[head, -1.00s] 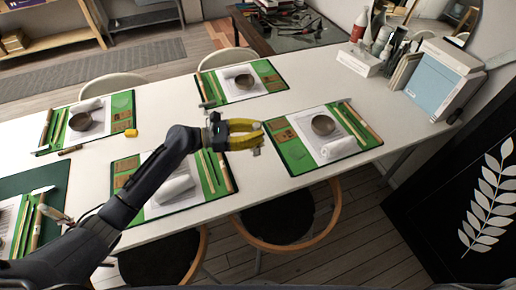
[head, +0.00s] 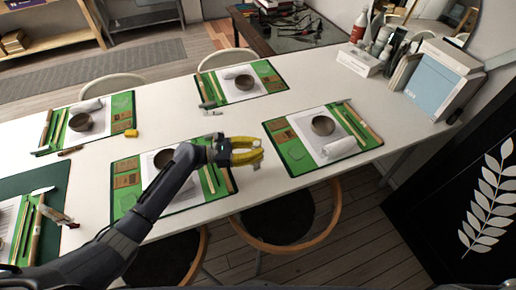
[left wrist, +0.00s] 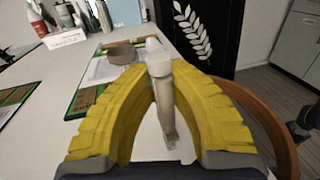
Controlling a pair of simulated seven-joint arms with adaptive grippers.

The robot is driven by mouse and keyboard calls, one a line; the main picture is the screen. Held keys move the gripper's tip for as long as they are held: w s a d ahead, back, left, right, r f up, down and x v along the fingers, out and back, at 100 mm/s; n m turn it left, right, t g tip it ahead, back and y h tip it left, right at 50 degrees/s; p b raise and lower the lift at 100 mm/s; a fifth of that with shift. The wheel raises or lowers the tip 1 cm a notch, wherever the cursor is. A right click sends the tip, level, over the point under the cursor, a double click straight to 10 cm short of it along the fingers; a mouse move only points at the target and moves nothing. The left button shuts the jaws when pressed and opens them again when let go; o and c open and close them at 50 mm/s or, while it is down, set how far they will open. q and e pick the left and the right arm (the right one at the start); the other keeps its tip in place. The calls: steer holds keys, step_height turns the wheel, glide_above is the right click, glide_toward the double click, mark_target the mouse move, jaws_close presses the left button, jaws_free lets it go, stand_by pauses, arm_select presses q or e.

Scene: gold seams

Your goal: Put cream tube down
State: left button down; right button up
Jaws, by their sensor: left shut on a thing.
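My left gripper (head: 247,152) has yellow fingers and is closed around the cream tube (left wrist: 167,108), a slim pale tube with a whitish end. In the left wrist view the tube stands between the two fingers (left wrist: 163,98), its wider whitish end farther from the wrist. In the head view only a small pale part of the tube (head: 257,164) shows at the fingertips. The gripper is over the white table (head: 250,185), in the gap between the two front place mats. I cannot tell whether the tube touches the table. My right gripper is not in view.
The front right mat (head: 297,168) carries a round bowl (head: 323,125) and a white roll (head: 341,146). The front left mat (head: 124,205) is partly hidden by my left arm. A small yellow object (head: 131,133) lies behind it. Bare table lies between the mats.

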arm_select(q)
steer(key=shift+f, duration=0.65)
steer(key=c, duration=1.5)
jaws_free()
steer(key=shift+o, duration=0.2)
steer(key=shift+r, duration=0.55)
steer(key=shift+a+r, duration=0.1)
steer(key=shift+a, duration=0.25)
steer(key=s+a, duration=0.2)
steer(key=a, duration=0.9)
steer(key=shift+r, duration=0.2)
steer(key=shift+a, duration=0.1)
